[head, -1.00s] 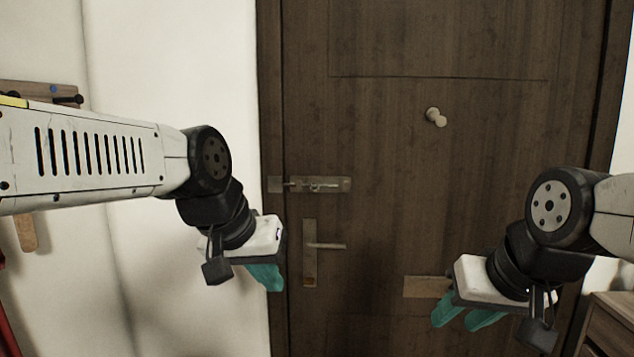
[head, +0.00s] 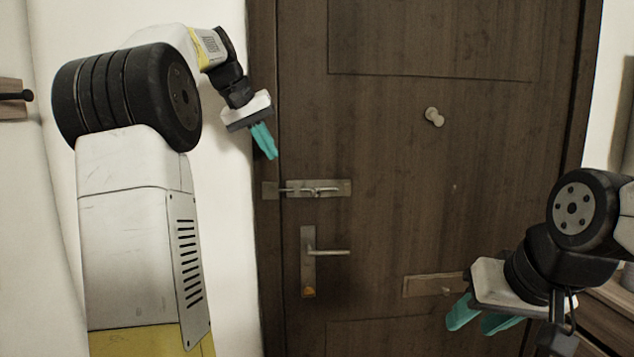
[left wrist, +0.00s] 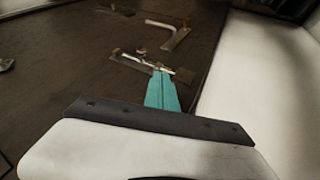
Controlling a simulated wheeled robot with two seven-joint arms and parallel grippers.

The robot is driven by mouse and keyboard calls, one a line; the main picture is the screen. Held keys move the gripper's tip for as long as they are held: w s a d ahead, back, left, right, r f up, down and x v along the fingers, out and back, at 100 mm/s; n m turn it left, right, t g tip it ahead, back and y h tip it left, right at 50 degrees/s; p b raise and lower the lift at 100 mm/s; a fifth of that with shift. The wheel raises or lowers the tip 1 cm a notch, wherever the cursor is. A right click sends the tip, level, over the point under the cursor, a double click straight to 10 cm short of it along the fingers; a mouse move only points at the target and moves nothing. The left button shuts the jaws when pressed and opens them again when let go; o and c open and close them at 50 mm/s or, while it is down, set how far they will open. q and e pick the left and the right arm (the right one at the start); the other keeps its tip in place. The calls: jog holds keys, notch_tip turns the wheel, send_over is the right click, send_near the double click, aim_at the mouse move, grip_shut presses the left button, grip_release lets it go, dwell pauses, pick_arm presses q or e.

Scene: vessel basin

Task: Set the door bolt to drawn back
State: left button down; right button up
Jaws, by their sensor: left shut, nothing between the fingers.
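The door bolt (head: 318,188) is a metal plate with a horizontal rod and small knob, on the left side of the dark wooden door (head: 400,140). Its rod reaches left to the keeper plate (head: 270,190) on the frame. My left gripper (head: 270,157) is shut and empty, above and left of the bolt, its teal fingers pointing down. In the left wrist view the bolt (left wrist: 150,66) lies just beyond the fingertips, which partly cover it; contact cannot be told. My right gripper (head: 478,326) is open and empty at the lower right, away from the bolt.
A lever handle (head: 328,252) on an upright plate sits just below the bolt. A round knob (head: 433,117) is higher on the door, and a letter plate (head: 425,286) is lower right. A wooden cabinet (head: 608,318) stands at the right edge.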

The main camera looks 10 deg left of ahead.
pick_arm(q)
jog(key=shift+w, duration=0.2)
send_near(305, 191)
jog(key=f, duration=0.4)
jog(key=shift+s+a, duration=0.15)
jog(key=shift+s, duration=0.05)
jog(key=shift+w+d+f, duration=0.1)
jog(key=shift+w+d, duration=0.05)
jog(key=shift+d, duration=0.4)
jog(key=shift+w+d+f, duration=0.1)
jog(key=shift+w+d, duration=0.05)
jog(key=shift+d, duration=0.45)
jog(key=shift+w+d+f, duration=0.15)
jog(key=shift+w+d, duration=0.05)
jog(key=shift+d, duration=0.45)
